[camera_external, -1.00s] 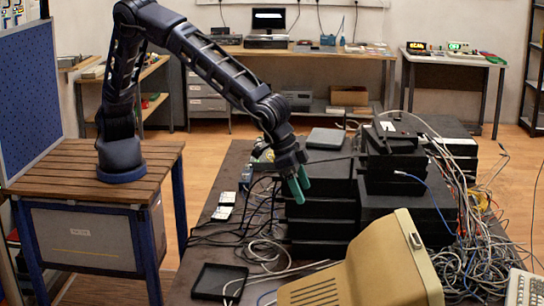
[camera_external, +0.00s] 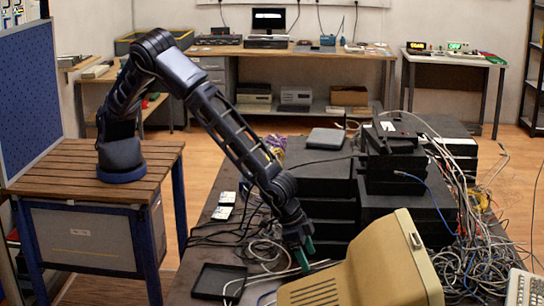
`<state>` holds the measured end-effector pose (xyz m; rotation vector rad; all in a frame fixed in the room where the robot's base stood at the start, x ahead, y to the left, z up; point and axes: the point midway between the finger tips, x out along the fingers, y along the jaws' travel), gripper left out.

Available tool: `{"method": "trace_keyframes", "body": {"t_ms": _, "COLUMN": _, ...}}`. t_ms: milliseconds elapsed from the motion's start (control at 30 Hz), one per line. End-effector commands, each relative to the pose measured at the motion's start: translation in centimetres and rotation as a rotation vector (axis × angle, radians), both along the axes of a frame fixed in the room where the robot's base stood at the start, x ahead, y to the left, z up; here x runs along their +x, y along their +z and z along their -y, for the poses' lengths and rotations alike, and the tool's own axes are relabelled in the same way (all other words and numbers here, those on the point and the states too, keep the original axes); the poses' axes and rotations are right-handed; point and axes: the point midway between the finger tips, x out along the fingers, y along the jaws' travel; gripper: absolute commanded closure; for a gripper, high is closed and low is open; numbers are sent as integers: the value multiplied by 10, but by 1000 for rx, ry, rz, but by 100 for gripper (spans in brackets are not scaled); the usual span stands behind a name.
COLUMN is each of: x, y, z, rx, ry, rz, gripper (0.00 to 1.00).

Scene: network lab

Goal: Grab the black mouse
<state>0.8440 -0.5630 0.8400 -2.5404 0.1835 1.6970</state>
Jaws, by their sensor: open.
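I cannot make out the black mouse in this view. It may be hidden behind my arm, the beige monitor or the cables, or lost against the dark table (camera_external: 200,255). My gripper (camera_external: 303,256), with green fingertips, points down low over the table. It is open, with nothing seen between its fingers. It is just left of the stacked black boxes (camera_external: 325,207) and behind the beige monitor (camera_external: 365,265), close to loose grey cables.
A black tray (camera_external: 218,281) lies at the table's front left. Small white cards (camera_external: 224,205) lie near the left edge. Black network boxes (camera_external: 405,205) are stacked at right beside a thick cable tangle (camera_external: 475,240). A white keyboard (camera_external: 524,288) is at front right.

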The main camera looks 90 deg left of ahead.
Motion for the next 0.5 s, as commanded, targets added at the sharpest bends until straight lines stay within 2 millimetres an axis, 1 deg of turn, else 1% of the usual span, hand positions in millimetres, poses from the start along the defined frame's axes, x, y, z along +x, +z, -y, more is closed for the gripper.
{"method": "trace_keyframes", "body": {"t_ms": 167, "x": 3, "y": -8, "z": 1, "rx": 0, "ry": 1, "rz": 0, "gripper": 29}}
{"method": "trace_keyframes", "body": {"t_ms": 500, "x": 18, "y": -45, "z": 6, "rx": -1, "ry": 0, "rz": -1, "gripper": 29}}
